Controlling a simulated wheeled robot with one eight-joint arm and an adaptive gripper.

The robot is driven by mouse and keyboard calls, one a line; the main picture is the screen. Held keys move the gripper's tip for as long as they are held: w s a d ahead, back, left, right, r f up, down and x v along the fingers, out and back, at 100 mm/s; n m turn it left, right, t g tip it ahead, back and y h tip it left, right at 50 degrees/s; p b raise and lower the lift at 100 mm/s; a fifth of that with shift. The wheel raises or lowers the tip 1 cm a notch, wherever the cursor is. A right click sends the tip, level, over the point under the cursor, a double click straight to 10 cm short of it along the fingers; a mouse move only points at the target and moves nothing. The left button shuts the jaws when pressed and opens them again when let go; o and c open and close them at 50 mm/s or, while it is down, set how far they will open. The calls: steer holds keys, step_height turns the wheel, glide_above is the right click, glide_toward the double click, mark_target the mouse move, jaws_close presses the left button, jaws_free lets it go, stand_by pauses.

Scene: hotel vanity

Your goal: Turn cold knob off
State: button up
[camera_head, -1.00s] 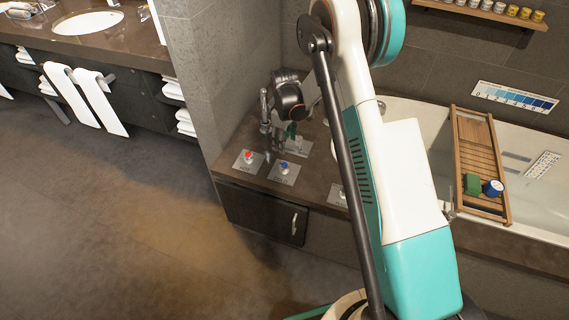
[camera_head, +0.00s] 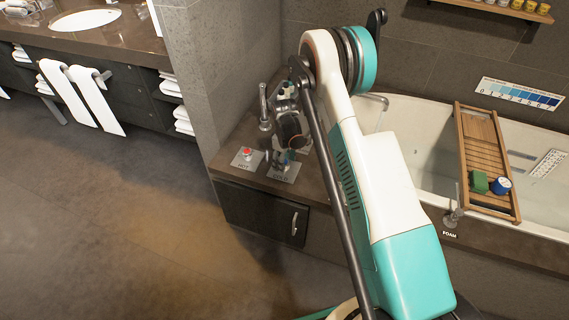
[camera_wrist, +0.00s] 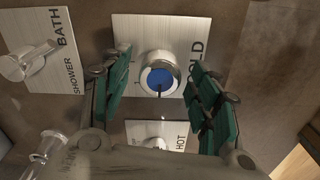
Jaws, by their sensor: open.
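The cold knob (camera_wrist: 159,77) is a round metal knob with a blue cap on a square metal plate (camera_wrist: 129,28) lettered "COLD", of which "OLD" shows in the wrist view. My gripper (camera_wrist: 160,85) is open, with one green finger pad on each side of the knob and a gap to it on both sides. In the head view my gripper (camera_head: 281,158) is over the cold plate (camera_head: 284,173) and partly covers the knob. The hot knob (camera_head: 247,152) has a red cap and sits just left of it.
In the wrist view, the hot plate (camera_wrist: 178,133) is below the cold one, partly hidden, and a bath/shower lever (camera_wrist: 22,64) is at the left. In the head view, a bathtub with a wooden tray (camera_head: 484,160) is at the right. A wall (camera_head: 205,65) stands behind left.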

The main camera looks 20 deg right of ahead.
steer(key=shift+f, duration=0.15)
steer(key=shift+c, duration=0.2)
steer(key=c, duration=1)
